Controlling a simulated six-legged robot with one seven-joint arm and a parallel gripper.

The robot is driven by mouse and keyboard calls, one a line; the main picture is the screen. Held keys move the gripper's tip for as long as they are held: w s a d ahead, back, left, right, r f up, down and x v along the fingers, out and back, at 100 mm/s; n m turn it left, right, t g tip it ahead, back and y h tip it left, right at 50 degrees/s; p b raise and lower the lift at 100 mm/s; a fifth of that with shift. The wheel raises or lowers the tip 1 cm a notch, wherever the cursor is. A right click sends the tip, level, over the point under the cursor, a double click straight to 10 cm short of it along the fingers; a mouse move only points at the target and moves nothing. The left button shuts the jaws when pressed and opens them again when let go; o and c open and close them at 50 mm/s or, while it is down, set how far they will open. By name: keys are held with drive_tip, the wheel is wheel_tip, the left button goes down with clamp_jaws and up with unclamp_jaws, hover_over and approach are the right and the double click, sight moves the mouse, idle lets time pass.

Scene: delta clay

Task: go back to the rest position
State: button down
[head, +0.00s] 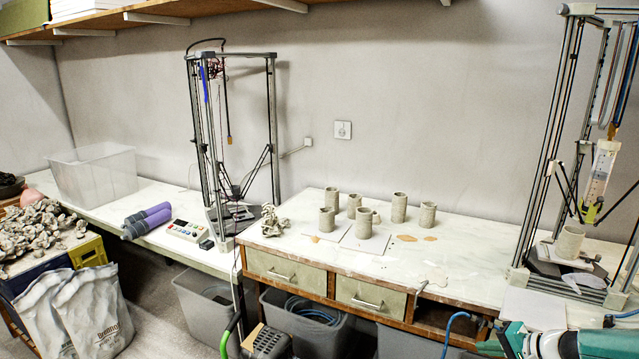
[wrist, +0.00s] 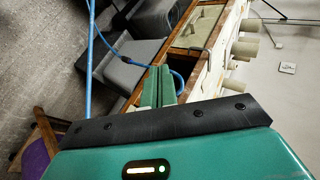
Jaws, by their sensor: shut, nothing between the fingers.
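My gripper (wrist: 158,88) shows in the wrist view as two green fingers side by side beyond the black strip of its teal housing. The fingers are together and nothing is held between them. They point toward the open part of the workbench (wrist: 222,60) front, and I cannot tell the exact gap to it. In the head view, a teal part of my arm shows at the bottom right corner, in front of the bench's right end. The fingertips are not clear in that view.
Several clay cups (head: 363,222) stand on the bench top (head: 460,262). A delta printer (head: 272,130) stands left of them, another (head: 545,140) at the right with a clay cup (head: 569,242). Grey bins (head: 305,320) and a blue hose (wrist: 91,50) are below. Bare floor (head: 160,320) shows at left.

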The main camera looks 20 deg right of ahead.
drive_tip(key=w+a+r+n+g+h, duration=0.1)
drive_tip(key=a+r+n+g, duration=0.25)
drive_tip(key=a, duration=0.95)
drive_tip(key=w+a+r+n+g+h, duration=0.1)
drive_tip(key=w+a+r+n+g, duration=0.25)
drive_tip(key=a, duration=0.85)
drive_tip(key=s+a+r+n+t, duration=0.1)
drive_tip(key=s+a+r+n, duration=0.2)
drive_tip(key=s+a+r, duration=0.2)
drive_tip(key=s+a+r+n+t+h, duration=0.1)
drive_tip(key=s+a+r+n, duration=0.2)
drive_tip(key=s+a, duration=0.6)
wheel_tip(320, 180, up, 3)
drive_tip(key=shift+a+f+t, duration=0.15)
drive_tip(key=shift+a+t, duration=0.25)
drive_tip(key=shift+a, duration=0.55)
drive_tip(key=shift+d, duration=0.15)
